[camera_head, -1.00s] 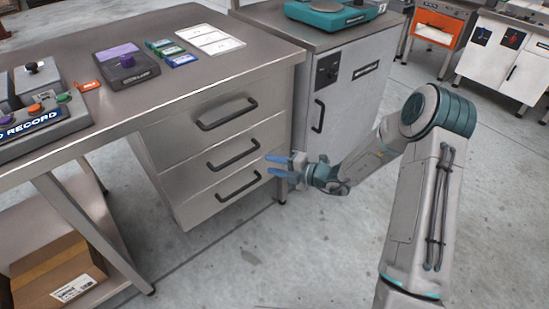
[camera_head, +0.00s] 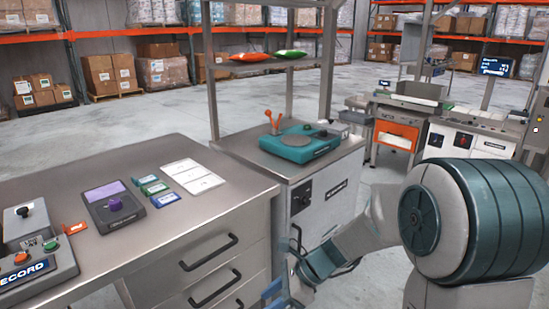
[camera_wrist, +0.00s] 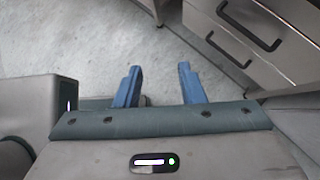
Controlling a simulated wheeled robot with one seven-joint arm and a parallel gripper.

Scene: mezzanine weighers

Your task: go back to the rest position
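My gripper (camera_wrist: 160,86) shows in the wrist view with its two blue fingers apart and nothing between them. Bare concrete floor lies beyond the fingertips. In the head view my gripper (camera_head: 272,296) is low at the bottom edge, partly cut off, in front of the drawer unit. My arm reaches in from the right, with its large teal joint near the camera.
A cabinet (camera_head: 330,195) bears a teal scale (camera_head: 300,145). Floor is open behind.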

